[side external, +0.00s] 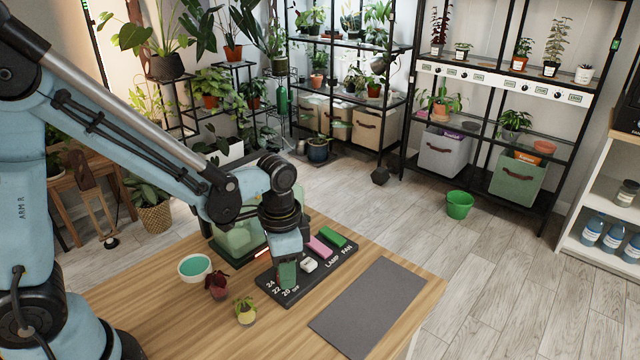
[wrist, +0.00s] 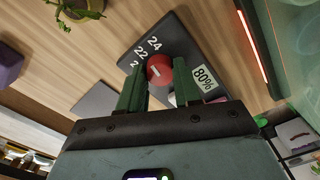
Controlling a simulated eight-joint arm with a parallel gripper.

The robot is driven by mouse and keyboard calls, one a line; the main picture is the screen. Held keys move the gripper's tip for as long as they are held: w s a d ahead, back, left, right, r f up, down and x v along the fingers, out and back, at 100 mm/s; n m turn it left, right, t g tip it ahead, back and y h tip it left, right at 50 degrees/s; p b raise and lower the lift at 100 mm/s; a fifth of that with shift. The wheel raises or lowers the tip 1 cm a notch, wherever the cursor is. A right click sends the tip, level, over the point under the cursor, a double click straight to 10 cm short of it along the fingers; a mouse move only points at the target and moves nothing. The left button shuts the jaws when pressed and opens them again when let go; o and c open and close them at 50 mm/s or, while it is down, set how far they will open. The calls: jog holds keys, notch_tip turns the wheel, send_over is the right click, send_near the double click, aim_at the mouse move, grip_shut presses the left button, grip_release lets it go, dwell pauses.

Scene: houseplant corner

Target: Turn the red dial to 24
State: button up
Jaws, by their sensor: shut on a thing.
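The red dial (wrist: 159,69) sits on a black control panel (wrist: 180,40) and lies between my gripper's two green fingers in the wrist view. My gripper (wrist: 159,78) is shut on the dial. The numbers 24 and 22 show beside the dial, with a third partly hidden. A short white mark shows on the dial's face; I cannot tell exactly which number it points to. In the side view my gripper (side external: 287,277) points down at the near left part of the panel (side external: 298,284), by the numbers 24, 22 and 20, and hides the dial.
The panel also carries a white switch (side external: 309,265), a pink block (side external: 320,248) and a green block (side external: 333,240). A grey mat (side external: 368,305) lies bare on the right.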

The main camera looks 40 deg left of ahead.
jog(key=shift+m, duration=2.1)
jog(key=o, duration=0.8)
jog(key=shift+c, duration=0.2)
jog(key=shift+r, duration=0.1)
notch_tip(320, 180, up, 12)
jog(key=s+a+n+t, duration=0.4)
jog(key=n+t, duration=0.3)
jog(key=n, duration=0.3)
jog(key=shift+a+f, duration=0.25)
jog(key=shift+a, duration=0.4)
